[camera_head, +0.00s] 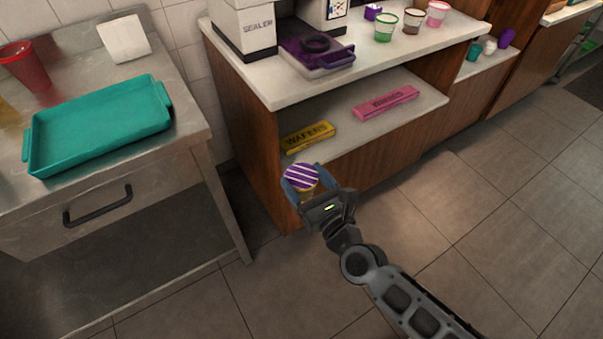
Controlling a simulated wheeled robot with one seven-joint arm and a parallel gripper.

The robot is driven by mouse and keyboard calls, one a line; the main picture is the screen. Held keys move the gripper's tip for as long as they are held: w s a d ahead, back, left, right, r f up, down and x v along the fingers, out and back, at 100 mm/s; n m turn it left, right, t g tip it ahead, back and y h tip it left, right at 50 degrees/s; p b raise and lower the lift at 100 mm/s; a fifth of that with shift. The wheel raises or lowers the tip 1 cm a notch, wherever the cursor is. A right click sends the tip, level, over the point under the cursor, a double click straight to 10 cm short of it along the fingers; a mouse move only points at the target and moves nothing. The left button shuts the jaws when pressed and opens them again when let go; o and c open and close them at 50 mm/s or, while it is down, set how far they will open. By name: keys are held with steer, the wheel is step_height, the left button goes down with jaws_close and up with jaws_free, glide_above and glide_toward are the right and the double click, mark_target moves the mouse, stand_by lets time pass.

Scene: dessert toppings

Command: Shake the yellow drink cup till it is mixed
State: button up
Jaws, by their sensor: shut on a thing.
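The yellow drink cup (307,194) is in the middle of the head view, with a purple-and-white striped top (301,177). My gripper (302,186) is shut on it, with blue fingers on both sides of the cup. The cup is held in the air in front of the wooden counter, above the tiled floor. The striped top faces up toward the camera, and most of the cup's side is hidden beneath it and behind my gripper. What is inside the cup cannot be seen.
A steel table (190,128) at left holds a teal tray (98,128) and a red cup (27,68). The counter (262,83) carries a sealer (245,28) and several cups. Yellow (308,136) and pink (386,103) wafer boxes lie on its shelf. Floor at right is clear.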

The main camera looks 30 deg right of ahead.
mark_target(306, 181)
steer(key=shift+d+r, duration=0.1)
steer(key=shift+r, duration=1.6)
